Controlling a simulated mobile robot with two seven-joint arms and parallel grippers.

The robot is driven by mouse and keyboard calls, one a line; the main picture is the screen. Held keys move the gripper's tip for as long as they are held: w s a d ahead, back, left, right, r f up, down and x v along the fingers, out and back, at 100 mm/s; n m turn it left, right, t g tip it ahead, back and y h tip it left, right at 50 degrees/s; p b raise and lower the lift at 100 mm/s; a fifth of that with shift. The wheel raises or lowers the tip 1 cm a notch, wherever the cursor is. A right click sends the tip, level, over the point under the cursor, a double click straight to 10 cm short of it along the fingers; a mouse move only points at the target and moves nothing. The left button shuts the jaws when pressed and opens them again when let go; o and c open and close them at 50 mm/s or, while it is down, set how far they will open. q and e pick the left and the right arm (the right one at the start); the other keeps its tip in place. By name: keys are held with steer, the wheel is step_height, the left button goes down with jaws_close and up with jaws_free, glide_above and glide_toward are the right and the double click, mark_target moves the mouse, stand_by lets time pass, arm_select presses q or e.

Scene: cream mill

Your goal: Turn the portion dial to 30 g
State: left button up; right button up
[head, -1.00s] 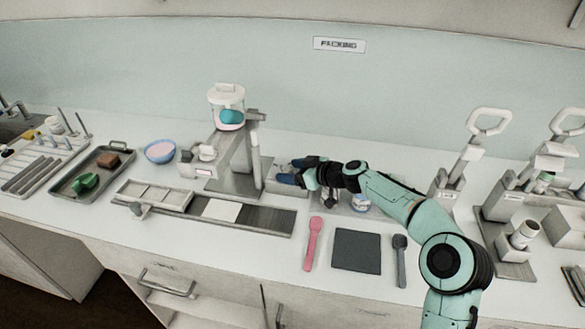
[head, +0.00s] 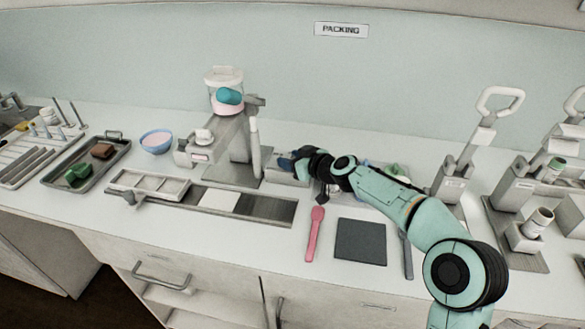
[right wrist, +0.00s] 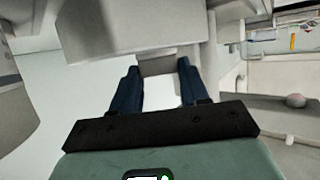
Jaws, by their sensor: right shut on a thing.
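The grey mill (head: 233,168) stands on the counter left of centre, with a clear jar (head: 225,92) on top holding something turquoise and pink. My right gripper (head: 284,161) is at the right side of the mill, its dark blue fingers pointing left. In the right wrist view its two fingers (right wrist: 157,72) are apart on either side of a small grey piece (right wrist: 157,66) below a larger grey block, shut on that piece. I cannot tell from the frames whether this is the portion dial, and no 30 g mark is readable. My left gripper is not in view.
A grey tray (head: 148,182) with a long dark strip lies in front of the mill. A blue bowl (head: 157,142) is to its left. A pink spoon (head: 314,235) and a dark square mat (head: 361,242) lie in front of my right arm. Lever presses (head: 468,165) stand at right.

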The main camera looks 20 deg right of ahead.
steer(key=shift+a+m+h+p, duration=0.2)
steer(key=shift+m+h+p, duration=0.45)
steer(key=shift+h, duration=0.15)
steer(key=shift+d, duration=0.1)
steer(key=o, duration=1.1)
steer(key=shift+c, duration=0.2)
steer(key=shift+s, duration=0.1)
